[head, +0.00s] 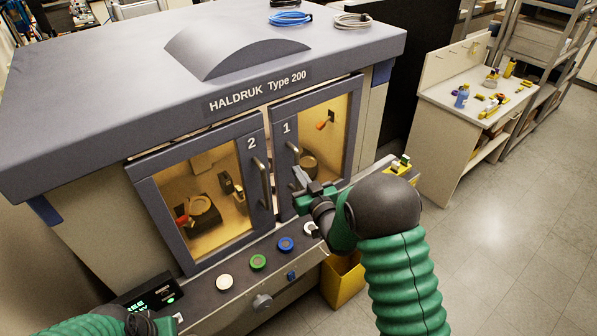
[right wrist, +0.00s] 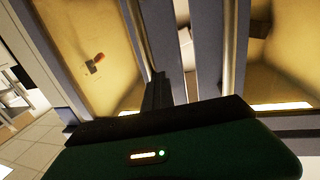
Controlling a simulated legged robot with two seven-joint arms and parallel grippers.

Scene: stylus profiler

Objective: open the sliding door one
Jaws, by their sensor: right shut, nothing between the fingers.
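Sliding door one (head: 317,140), a grey frame with a yellow-lit window and the number 1, is on the right of the machine front in the head view. Its upright bar handle (head: 293,158) is near its left edge. Door one's window also shows at the left of the right wrist view (right wrist: 90,50). Door two (head: 200,200) stands beside it with its own handle (head: 263,183). My right gripper (head: 300,178) is shut and empty in front of door one, close to its handle; I cannot tell if they touch. My left gripper (head: 165,322) is at the bottom left, its fingers unclear.
A ledge with white, green and blue buttons (head: 258,262) runs below the doors. A yellow bin (head: 342,280) stands under its right end. A white bench (head: 455,115) with bottles and tools is at the right, with open floor before it.

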